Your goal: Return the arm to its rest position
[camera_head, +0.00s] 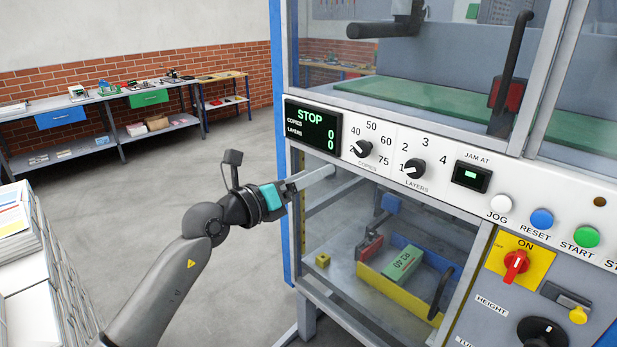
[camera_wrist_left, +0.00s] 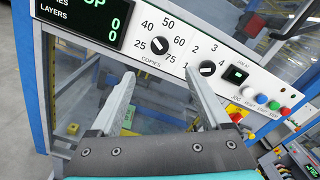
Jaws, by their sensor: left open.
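My left arm comes in from the lower left in the head view. Its gripper (camera_head: 322,175) is in front of the stacker's control panel (camera_head: 440,165), just below the STOP display (camera_head: 313,127). In the left wrist view the two fingers of the left gripper (camera_wrist_left: 160,80) stand wide apart with nothing between them. The copies knob (camera_wrist_left: 158,45) shows beyond the gap; whether a finger touches the panel I cannot tell. The layers knob (camera_head: 413,168) is to its right. The display reads zero copies and zero layers. My right gripper is in neither view.
The stacker's metal frame (camera_head: 306,235) and lower clear window are close to the gripper. Stacks of paper (camera_head: 25,240) stand at the left edge. Workbenches (camera_head: 105,95) line the brick wall behind. The grey floor (camera_head: 150,180) between is clear.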

